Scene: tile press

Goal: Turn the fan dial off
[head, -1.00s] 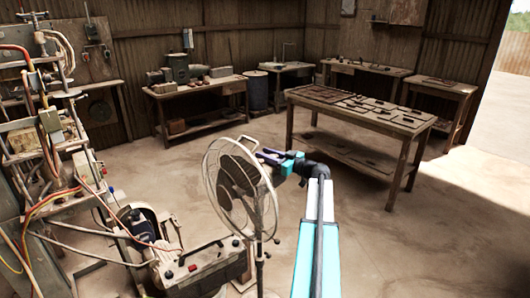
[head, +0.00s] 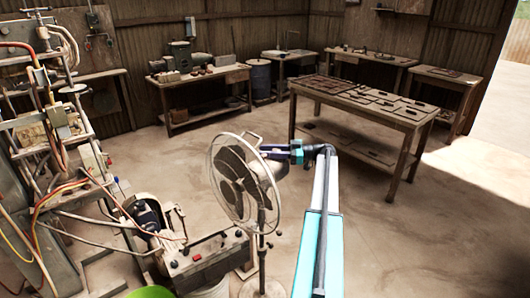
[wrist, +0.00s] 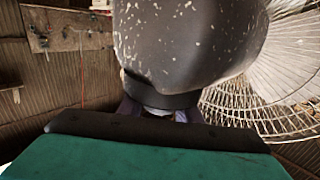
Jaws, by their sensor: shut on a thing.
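The standing fan (head: 232,185) faces left in the head view, with a round wire grille and a grey motor housing behind it. The speckled motor housing (wrist: 190,35) fills the top of the wrist view, very close. My gripper (head: 266,151) is at the rear of the housing, reaching in from the right. In the wrist view, its purple fingers (wrist: 160,112) are shut on a dark round part at the housing's end, which I take as the fan dial (wrist: 160,94). The fingertips and the dial's setting are mostly hidden.
A worktable with dark tiles (head: 365,102) stands behind my arm. A machine with cables (head: 60,150) is at left, and a control box (head: 205,262) sits low beside the fan. A green bucket (head: 150,292) is at the bottom edge. Floor to the right is clear.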

